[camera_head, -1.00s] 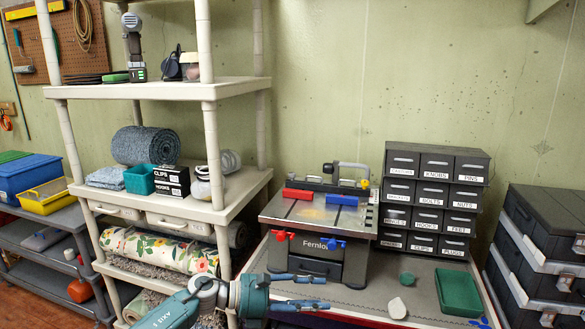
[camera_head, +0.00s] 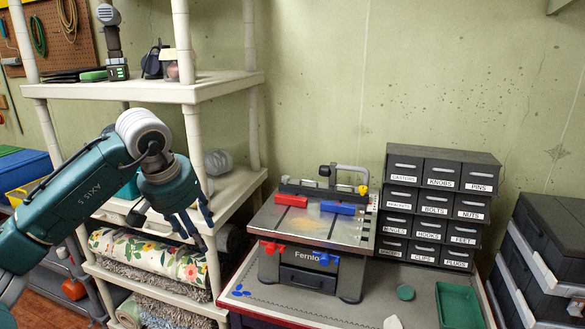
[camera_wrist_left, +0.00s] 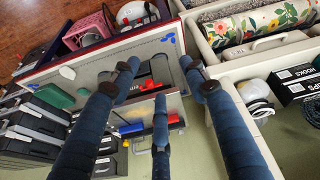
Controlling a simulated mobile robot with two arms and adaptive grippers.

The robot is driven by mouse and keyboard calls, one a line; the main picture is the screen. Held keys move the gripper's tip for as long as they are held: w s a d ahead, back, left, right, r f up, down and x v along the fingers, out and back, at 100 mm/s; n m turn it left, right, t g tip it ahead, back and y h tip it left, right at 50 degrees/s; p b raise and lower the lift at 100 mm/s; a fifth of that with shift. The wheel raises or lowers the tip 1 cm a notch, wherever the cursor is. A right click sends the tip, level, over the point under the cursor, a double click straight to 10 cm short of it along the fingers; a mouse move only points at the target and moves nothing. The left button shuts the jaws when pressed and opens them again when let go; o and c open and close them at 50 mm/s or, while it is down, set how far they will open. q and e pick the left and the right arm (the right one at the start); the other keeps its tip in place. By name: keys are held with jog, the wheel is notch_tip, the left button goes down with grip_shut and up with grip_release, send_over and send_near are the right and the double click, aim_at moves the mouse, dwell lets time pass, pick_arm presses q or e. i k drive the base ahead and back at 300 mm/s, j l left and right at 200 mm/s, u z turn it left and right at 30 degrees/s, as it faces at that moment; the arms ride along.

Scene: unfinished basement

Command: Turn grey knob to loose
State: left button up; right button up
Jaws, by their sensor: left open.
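The bench machine marked Fernlow (camera_head: 315,225) stands on the grey-topped bench, with a metal top, red and blue blocks, and red knobs (camera_head: 272,249) and blue knobs (camera_head: 325,259) on its front. A grey arm with a yellow end (camera_head: 363,189) rises at its back right. I cannot make out a grey knob. My left gripper (camera_head: 190,224) is open and empty, pointing down in the air left of the machine, apart from it. My right gripper is not in view.
A cream shelf unit (camera_head: 200,92) stands left, behind my left arm. Labelled drawers (camera_head: 438,205) stand behind the machine at right. A green tray (camera_head: 459,304) and small green object (camera_head: 405,292) lie on the bench (camera_head: 365,311). Black cases (camera_head: 550,255) stand far right.

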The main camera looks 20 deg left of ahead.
aim_at(285, 178)
jog(key=i, duration=1.6)
